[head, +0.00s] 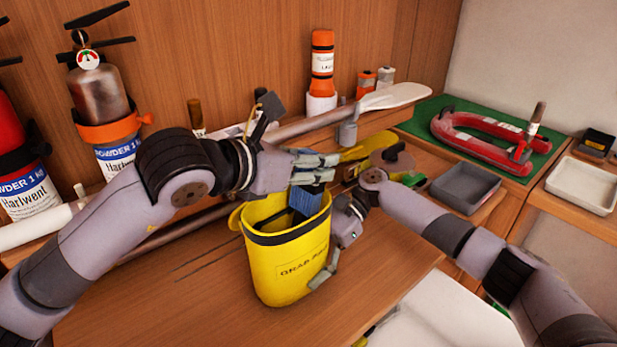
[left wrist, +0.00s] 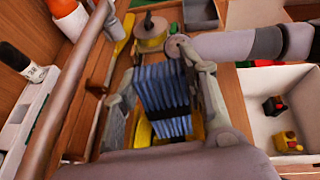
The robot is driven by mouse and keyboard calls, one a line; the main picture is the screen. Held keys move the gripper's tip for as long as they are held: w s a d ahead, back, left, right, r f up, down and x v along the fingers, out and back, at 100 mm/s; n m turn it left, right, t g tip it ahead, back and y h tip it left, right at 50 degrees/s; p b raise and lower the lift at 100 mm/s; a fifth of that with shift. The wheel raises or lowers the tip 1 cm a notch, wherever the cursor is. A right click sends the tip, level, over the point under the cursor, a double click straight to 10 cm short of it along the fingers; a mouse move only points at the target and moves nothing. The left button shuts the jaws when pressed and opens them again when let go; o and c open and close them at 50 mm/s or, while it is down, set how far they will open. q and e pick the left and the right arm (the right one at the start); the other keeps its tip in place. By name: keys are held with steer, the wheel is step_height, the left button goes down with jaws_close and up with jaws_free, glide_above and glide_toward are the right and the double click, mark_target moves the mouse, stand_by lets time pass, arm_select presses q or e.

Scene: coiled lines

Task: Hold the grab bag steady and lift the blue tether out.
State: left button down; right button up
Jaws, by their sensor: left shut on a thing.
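The yellow grab bag (head: 285,265) stands upright on the wooden bench, its dark-banded mouth facing up. The blue tether (head: 306,200), a folded bundle of webbing, stands at the bag's mouth; its lower part is hidden inside. My left gripper (head: 315,166) is above the mouth, shut on the tether's top. In the left wrist view the tether (left wrist: 165,98) shows as ribbed blue folds between the fingers. My right gripper (head: 328,262) is against the bag's right side, with a finger low on the outer wall. Whether it is shut on the bag is unclear.
An oar (head: 345,112) lies behind the bag. Extinguishers (head: 105,115) stand at the back left.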

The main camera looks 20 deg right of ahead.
arm_select(q)
step_height(320, 180, up, 8)
steer(key=shift+r, duration=0.1)
arm_select(e)
steer(key=o, duration=1.4)
steer(key=shift+o, duration=0.2)
